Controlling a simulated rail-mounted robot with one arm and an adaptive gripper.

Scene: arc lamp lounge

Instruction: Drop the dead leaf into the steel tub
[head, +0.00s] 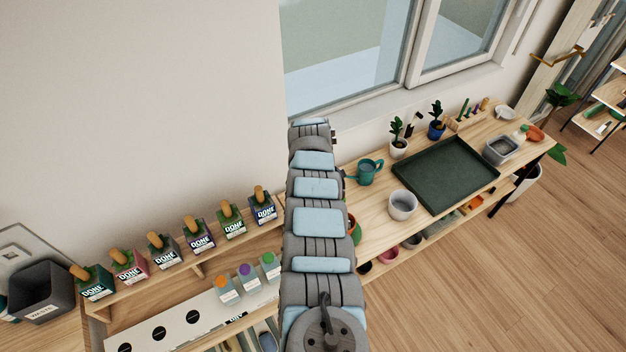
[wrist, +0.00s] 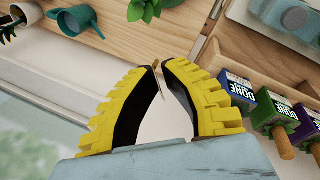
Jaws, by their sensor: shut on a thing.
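My gripper (wrist: 157,68) shows in the wrist view, its yellow-and-black fingers drawn together at the tips. They are shut on a thin, brownish sliver, the dead leaf (wrist: 158,75), seen nearly edge-on. In the head view my arm hides the gripper and the leaf. A round grey tub (head: 403,204), which looks like the steel tub, stands on the wooden bench, right of my arm and in front of the dark green tray. It looks empty. The tub does not show in the wrist view.
A teal watering can (head: 367,172), a dark green tray (head: 446,174) and small potted plants share the bench. A grey box (head: 500,149) stands at its far end. Several DONE-labelled boxes line the left shelf near a grey waste bin (head: 42,290). The window is behind.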

